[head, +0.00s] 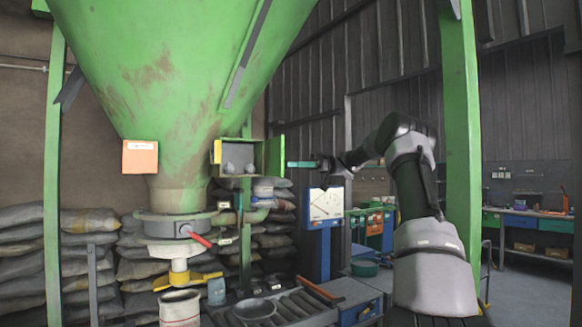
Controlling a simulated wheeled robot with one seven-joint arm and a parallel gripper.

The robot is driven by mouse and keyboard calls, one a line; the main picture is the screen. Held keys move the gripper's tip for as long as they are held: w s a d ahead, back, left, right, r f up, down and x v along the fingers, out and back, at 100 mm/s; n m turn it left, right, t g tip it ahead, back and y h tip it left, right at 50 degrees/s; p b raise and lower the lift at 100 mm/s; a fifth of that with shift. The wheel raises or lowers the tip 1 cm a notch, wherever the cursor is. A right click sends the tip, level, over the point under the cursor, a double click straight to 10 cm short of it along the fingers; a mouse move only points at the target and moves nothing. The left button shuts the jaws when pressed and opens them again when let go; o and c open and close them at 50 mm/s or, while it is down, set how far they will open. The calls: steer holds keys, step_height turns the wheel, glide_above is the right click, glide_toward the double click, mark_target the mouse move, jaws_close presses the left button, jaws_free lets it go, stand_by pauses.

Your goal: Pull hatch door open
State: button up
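The green hatch door (275,157) stands swung out at the right side of the box. My gripper (291,164) reaches in from the right with its teal fingers pointing left. The fingertips are right beside the door's outer edge; I cannot tell whether they touch it. The fingers overlap into one bar, so their opening is hidden.
The green hopper (170,75) narrows to an outlet with a red-handled valve (198,238). Below stand a pale container (180,308) and a roller conveyor (285,308). A dial scale (325,205) stands beneath my forearm. A green post (461,150) rises behind my arm. Stacked sacks line the back.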

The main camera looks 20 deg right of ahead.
steer(key=shift+d, duration=0.1)
steer(key=w+d, duration=0.1)
steer(key=d, duration=0.9)
steer(key=shift+w+d, duration=0.15)
steer(key=shift+d, duration=0.15)
